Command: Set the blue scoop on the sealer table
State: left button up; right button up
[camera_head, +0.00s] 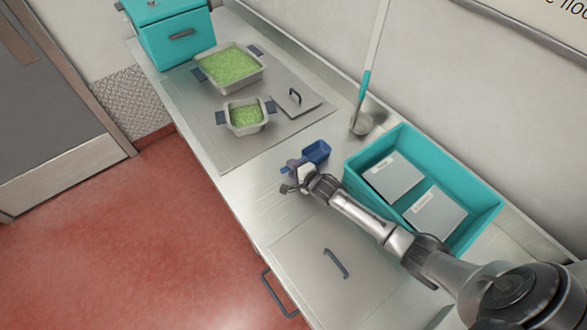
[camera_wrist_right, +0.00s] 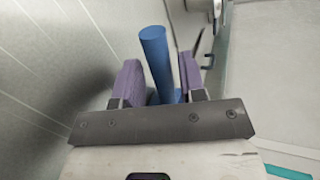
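The blue scoop (camera_head: 317,151) is at the steel counter, left of the teal crate. Its blue handle (camera_wrist_right: 155,55) stands between the two purple finger pads of my right gripper (camera_wrist_right: 158,78) in the right wrist view. Narrow gaps show on both sides of the handle, so the fingers look open around it. In the head view my right gripper (camera_head: 291,177) is at the near left side of the scoop and partly covers its handle. My left gripper is not in view. I cannot tell which surface is the sealer table.
The teal crate (camera_head: 484,221) with two grey labelled packs stands close to the right. A ladle (camera_head: 362,122) leans at the wall. Two green-filled pans (camera_head: 231,68) (camera_head: 246,117) and a handled lid (camera_head: 297,101) lie farther back, near a teal box (camera_head: 176,40).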

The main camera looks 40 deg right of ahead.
jog(key=shift+o, duration=0.8)
jog(key=shift+r, duration=0.2)
jog(key=p+v, duration=0.1)
jog(key=v, duration=1.1)
jog(key=shift+f, duration=0.1)
